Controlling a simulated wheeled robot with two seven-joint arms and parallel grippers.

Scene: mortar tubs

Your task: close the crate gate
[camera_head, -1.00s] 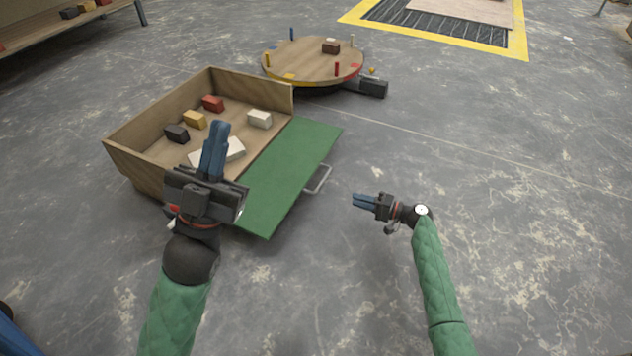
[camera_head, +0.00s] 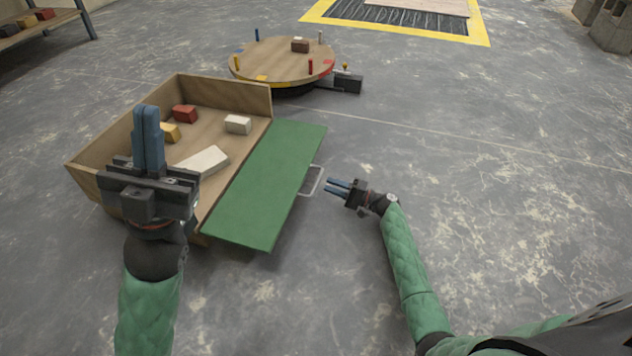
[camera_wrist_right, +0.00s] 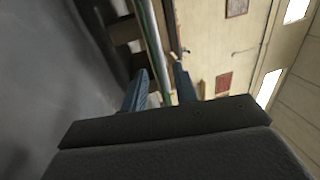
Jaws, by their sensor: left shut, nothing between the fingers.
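The wooden crate (camera_head: 98,144) stands on the floor at left in the head view. Its green gate (camera_head: 268,187) is swung down and out to the right, away from the crate's open side. A grey loop handle (camera_head: 314,180) sticks out from the gate's outer edge. My right gripper (camera_head: 329,187) is open, its fingertips close to the right of the handle; I cannot tell whether they touch. In the right wrist view its fingers (camera_wrist_right: 160,78) are apart, with the gate's green edge (camera_wrist_right: 147,22) ahead between them. My left gripper (camera_head: 147,108) is shut and empty, in front of the crate.
The crate holds a red block (camera_head: 184,113), a yellow block (camera_head: 170,132), a white block (camera_head: 238,124) and a flat white piece (camera_head: 207,161). A round wooden turntable (camera_head: 270,62) with pegs stands behind. The floor right of my right arm is clear.

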